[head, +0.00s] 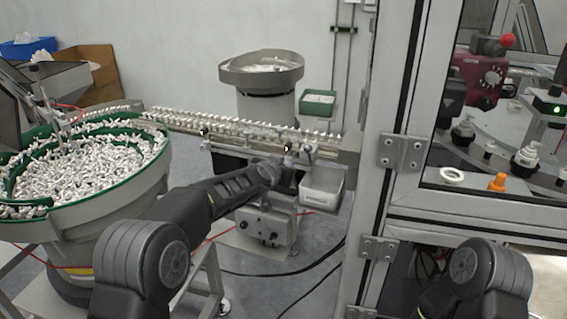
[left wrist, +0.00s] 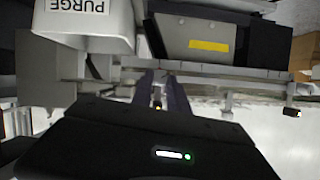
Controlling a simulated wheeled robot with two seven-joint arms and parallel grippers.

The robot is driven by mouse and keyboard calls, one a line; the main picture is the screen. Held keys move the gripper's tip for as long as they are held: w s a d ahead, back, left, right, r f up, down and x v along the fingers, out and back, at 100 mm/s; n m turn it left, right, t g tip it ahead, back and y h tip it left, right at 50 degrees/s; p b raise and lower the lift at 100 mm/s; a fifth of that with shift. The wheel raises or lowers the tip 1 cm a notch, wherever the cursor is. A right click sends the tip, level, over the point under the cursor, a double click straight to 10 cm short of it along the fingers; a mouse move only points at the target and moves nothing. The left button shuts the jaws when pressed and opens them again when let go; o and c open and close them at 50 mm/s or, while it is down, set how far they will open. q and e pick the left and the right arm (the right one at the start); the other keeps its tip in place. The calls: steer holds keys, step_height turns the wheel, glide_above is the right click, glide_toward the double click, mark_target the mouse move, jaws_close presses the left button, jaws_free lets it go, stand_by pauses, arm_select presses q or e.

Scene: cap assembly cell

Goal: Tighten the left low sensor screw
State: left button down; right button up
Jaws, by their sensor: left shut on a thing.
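My left arm reaches from the lower left to the feed rail (head: 240,126) in the head view. My left gripper (head: 287,160) is at the rail's right part, by a small sensor mount above the white bin. In the left wrist view the two dark fingers of my left gripper (left wrist: 160,92) are closed around a small sensor screw (left wrist: 157,91), just by a sensor with an orange light (left wrist: 158,107). The fingers hide most of the screw. A second sensor (left wrist: 292,112) with an orange light sits farther along the rail, apart from the gripper. My right gripper is out of view.
A white bin (head: 321,188) marked PURGE, inverted in the left wrist view (left wrist: 85,18), is close beside the gripper. A green-rimmed bowl (head: 140,194) of white parts stands left. A machine frame post (head: 392,130) stands right. A control box (head: 266,224) is below.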

arm_select(q)
steer(key=shift+s+d+f+m+t+y+b, duration=0.25)
steer(key=shift+m+t+y+b, duration=0.65)
steer(key=shift+m+b, duration=2.1)
steer(key=shift+w+f+m+t+y+b, duration=0.1)
steer(key=shift+f+m+t+y+b, duration=0.3)
steer(key=shift+m+t+b, duration=1.8)
steer(key=shift+s+d+f+m+t+y+b, duration=0.15)
steer(key=shift+m+t+y+b, duration=0.4)
steer(key=shift+m+b, duration=3.2)
steer(key=shift+w, duration=0.1)
steer(key=c, duration=1.3)
jaws_free()
